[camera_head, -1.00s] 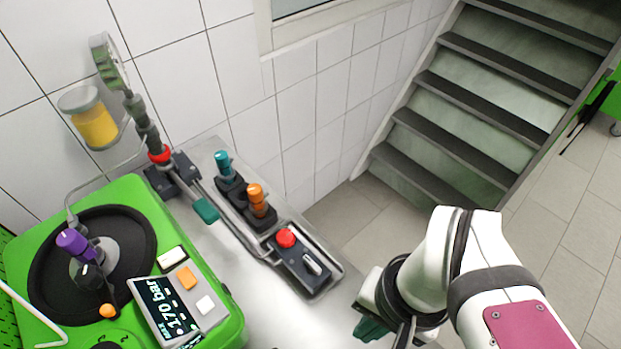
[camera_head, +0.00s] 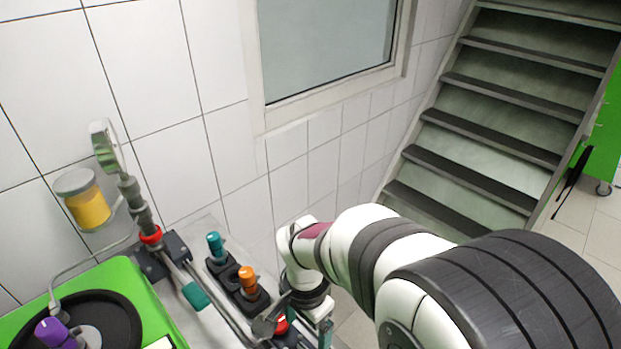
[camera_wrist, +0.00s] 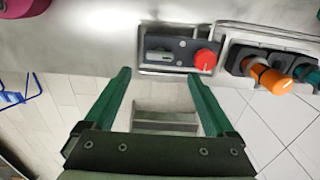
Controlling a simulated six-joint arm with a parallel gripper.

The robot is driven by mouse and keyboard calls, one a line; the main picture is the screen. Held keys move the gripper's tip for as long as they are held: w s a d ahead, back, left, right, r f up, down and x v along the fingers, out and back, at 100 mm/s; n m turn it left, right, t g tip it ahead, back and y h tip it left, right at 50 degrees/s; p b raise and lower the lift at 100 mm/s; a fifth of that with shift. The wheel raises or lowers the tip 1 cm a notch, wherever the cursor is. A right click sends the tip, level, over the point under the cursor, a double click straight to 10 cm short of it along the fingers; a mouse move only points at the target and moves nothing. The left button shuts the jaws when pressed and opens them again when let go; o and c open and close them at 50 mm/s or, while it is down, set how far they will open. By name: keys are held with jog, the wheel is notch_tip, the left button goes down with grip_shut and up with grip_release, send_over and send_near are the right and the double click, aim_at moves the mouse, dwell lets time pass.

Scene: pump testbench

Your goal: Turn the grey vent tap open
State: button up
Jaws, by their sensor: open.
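No part can be named the grey vent tap with certainty. A small pale grey lever (camera_wrist: 160,54) sits in a dark plate (camera_wrist: 176,43) beside a red knob (camera_wrist: 205,59) in the wrist view. My gripper (camera_wrist: 159,76) is open and empty, its two green fingers apart, with the lever beyond their tips. In the head view the red knob (camera_head: 281,325) is partly covered by my wrist, and the lever is hidden or too unclear to tell.
An orange knob (camera_head: 247,280) and a teal knob (camera_head: 215,245) stand in line with the red one. A gauge (camera_head: 106,147) and a yellow jar (camera_head: 88,207) are at the left wall. The green pump unit (camera_head: 130,283) is lower left; stairs (camera_head: 480,140) are at right.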

aim_at(307, 348)
notch_tip(307, 348, down, 8)
jog(key=shift+f, duration=0.1)
jog(key=c, duration=1.4)
